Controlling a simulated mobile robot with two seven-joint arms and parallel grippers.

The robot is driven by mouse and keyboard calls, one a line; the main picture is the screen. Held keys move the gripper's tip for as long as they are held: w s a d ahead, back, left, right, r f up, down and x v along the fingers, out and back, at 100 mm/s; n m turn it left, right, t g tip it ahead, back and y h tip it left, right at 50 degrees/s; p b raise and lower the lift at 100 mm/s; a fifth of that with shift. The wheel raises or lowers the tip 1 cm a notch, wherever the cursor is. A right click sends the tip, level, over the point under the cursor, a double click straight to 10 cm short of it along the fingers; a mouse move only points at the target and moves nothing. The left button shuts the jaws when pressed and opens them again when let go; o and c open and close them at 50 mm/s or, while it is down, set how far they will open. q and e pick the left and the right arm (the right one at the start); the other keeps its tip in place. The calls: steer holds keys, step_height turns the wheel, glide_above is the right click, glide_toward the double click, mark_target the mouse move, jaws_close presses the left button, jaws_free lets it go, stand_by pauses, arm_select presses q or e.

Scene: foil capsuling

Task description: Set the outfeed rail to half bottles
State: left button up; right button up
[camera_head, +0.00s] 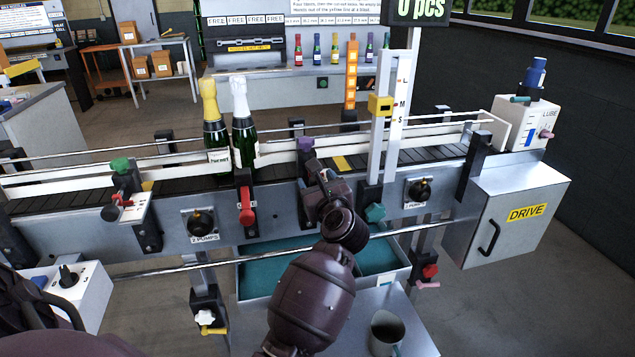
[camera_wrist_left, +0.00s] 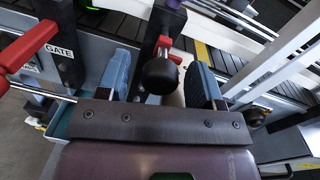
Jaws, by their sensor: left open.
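My left gripper (camera_head: 316,178) is at the front of the conveyor, right of the two bottles. In the left wrist view, its open fingers (camera_wrist_left: 162,82) stand on either side of a black ball knob (camera_wrist_left: 160,76) with a red lever (camera_wrist_left: 163,46) above it. I cannot tell whether the fingers touch the knob. In the head view this knob is hidden by my gripper. The conveyor's white guide rail (camera_head: 435,137) runs along the right half. An upright scale marked L, M, S (camera_head: 401,100) has a yellow pointer block (camera_head: 380,105). My right gripper is not in view.
Two green bottles, gold-topped (camera_head: 216,135) and white-topped (camera_head: 243,130), stand on the belt. A red gate handle (camera_head: 246,206) is left of my gripper and also shows in the wrist view (camera_wrist_left: 28,48). A teal knob (camera_head: 375,212) and the drive box (camera_head: 515,215) are to the right.

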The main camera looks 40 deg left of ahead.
arm_select(q)
jaws_close()
steer(key=shift+s+d, duration=0.4)
steer(key=shift+d, duration=0.05)
jaws_free()
steer(key=shift+d, duration=0.1)
stand_by(0.3)
